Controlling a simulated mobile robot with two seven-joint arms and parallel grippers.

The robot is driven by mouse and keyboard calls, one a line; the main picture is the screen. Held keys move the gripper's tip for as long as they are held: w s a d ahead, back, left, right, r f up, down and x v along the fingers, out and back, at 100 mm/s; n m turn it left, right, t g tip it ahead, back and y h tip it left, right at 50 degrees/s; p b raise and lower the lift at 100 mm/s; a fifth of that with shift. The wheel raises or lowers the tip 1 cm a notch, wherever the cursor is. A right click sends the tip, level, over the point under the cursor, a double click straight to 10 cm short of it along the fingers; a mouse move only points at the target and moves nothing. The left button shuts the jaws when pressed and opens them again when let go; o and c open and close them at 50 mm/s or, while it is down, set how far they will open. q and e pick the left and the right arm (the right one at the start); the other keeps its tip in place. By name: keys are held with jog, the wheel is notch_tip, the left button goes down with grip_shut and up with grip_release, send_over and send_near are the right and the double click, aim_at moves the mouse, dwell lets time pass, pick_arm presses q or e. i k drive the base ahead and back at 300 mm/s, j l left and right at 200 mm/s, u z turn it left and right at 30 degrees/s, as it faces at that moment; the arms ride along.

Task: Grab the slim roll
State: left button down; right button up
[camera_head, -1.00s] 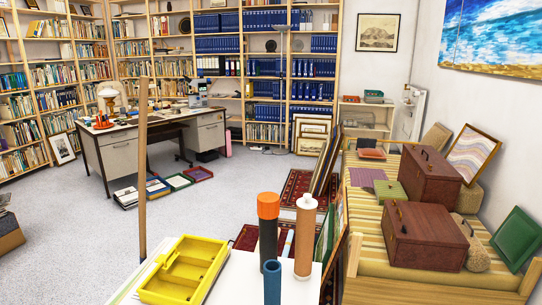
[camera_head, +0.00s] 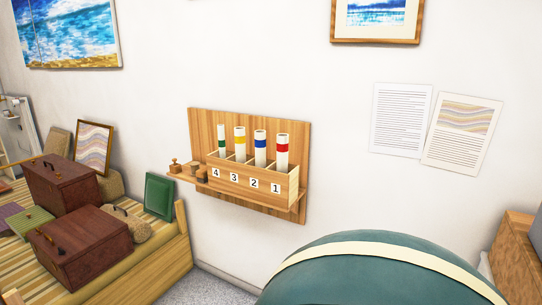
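A wooden wall rack (camera_head: 292,191) holds white rolls standing upright, each in its own slot. The roll with the green band (camera_head: 222,141) is the slimmest and stands in the left slot, labelled 4. Neither of my grippers shows in this view.
Small wooden stamps (camera_head: 197,172) sit on the rack's left ledge. A large rounded teal thing with a cream stripe (camera_head: 370,275) fills the lower foreground. Brown boxes (camera_head: 84,245) rest on a striped daybed at left. Papers (camera_head: 401,118) hang at right.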

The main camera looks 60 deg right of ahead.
aim_at(222, 143)
jog(key=z, duration=1.8)
jog(key=i+z, duration=0.45)
jog(key=i, duration=0.3)
jog(key=i+j+z, duration=0.45)
jog(key=j, duration=0.15)
jog(key=j+z, duration=0.25)
jog(key=i+j, duration=0.05)
